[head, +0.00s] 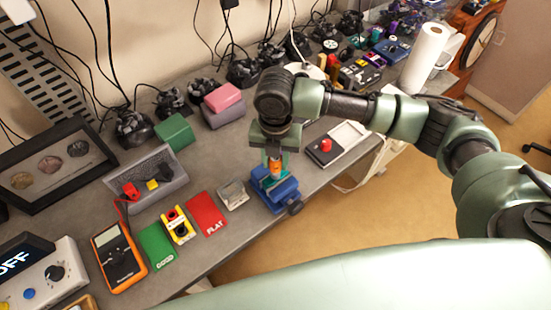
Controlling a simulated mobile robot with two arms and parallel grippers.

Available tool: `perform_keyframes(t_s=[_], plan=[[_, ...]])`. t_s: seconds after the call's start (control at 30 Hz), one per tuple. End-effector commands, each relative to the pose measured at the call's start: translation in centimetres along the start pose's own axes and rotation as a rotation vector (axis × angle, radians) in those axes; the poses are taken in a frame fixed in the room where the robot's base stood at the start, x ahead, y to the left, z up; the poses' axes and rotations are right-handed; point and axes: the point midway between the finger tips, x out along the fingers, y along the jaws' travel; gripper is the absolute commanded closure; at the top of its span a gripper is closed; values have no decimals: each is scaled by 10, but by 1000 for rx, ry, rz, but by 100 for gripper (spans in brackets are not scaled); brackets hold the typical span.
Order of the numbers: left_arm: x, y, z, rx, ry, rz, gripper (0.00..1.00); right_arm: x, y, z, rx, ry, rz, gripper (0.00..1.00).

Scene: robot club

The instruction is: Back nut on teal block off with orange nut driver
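My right gripper (275,152) points down above a blue vise (282,193) near the front edge of the bench. The orange nut driver (275,166) is upright between its fingers, and the gripper looks shut on it. The driver's lower end meets the top of the vise. My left gripper is not in view.
Left of the vise lie a small grey tray (233,194), a red FLAT card (207,214), a yellow holder (179,226), a green GOOD card (157,247) and an orange multimeter (118,257). A white-and-grey tray (347,139) with a red knob is at right.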

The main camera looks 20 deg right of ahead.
Motion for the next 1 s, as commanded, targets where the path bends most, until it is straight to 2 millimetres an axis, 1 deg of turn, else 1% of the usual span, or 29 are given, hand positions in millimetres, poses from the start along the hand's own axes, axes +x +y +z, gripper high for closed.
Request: perform_keyframes(t_s=[0.07,0.17,0.5,0.6,0.7,0.8,1.0], plan=[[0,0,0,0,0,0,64,0,0,0,-25,-1,1,100],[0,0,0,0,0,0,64,-1,0,0,-148,-1,1,100],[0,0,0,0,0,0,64,-1,0,1,-771,-2,0,100],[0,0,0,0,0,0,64,-1,0,1,-938,-3,1,100],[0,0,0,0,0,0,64,-2,0,1,-1053,-2,0,100],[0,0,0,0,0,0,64,-1,0,0,-1101,-1,0,100],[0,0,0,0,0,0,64,-1,0,1,-1103,-2,0,100]])
